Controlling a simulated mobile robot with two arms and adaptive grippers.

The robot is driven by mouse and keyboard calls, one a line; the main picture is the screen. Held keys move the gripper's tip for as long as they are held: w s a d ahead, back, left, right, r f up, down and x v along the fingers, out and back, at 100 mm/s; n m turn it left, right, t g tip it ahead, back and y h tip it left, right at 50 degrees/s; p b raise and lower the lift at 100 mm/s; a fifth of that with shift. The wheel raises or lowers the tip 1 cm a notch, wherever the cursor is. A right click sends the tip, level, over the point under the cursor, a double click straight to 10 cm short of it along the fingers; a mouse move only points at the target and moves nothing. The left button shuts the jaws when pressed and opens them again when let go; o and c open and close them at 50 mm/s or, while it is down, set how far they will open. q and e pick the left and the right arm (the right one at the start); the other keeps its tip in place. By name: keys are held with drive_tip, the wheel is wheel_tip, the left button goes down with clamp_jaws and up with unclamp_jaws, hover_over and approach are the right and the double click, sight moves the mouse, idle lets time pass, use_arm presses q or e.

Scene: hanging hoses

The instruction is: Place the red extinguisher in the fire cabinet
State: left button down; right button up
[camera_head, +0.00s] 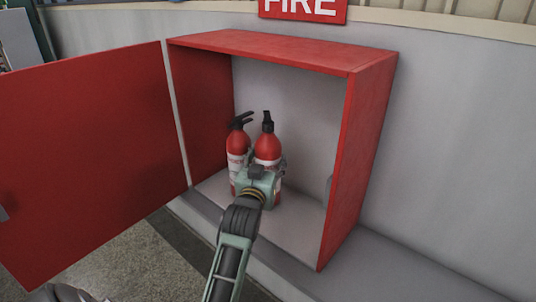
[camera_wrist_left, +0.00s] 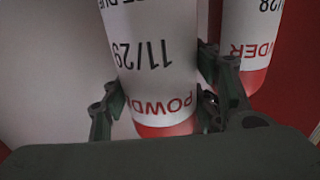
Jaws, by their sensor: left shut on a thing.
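The red fire cabinet (camera_head: 372,150) is open toward me, and its red door (camera_head: 85,150) is swung out to the left. My left gripper (camera_head: 265,172) is inside the cabinet, shut around a red extinguisher (camera_head: 267,146) with a white label and black top. In the left wrist view, the held extinguisher (camera_wrist_left: 150,50) is between the fingers. It looks upright; I cannot tell if its base touches the cabinet floor. A second red extinguisher (camera_head: 238,142) stands just left of it, and in the left wrist view it (camera_wrist_left: 248,45) is beside the right finger. My right gripper is not in view.
A red FIRE sign (camera_head: 303,10) is on the grey wall above the cabinet. The cabinet floor (camera_head: 300,225) is clear to the right of the held extinguisher. A grey ledge (camera_head: 420,275) runs below the cabinet.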

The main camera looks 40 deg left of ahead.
use_arm(q)
drive_tip(key=shift+f, duration=1)
drive_tip(key=c, duration=1)
unclamp_jaws()
drive_tip(key=shift+f, duration=0.25)
drive_tip(key=o, duration=0.3)
drive_tip(key=shift+s, duration=0.1)
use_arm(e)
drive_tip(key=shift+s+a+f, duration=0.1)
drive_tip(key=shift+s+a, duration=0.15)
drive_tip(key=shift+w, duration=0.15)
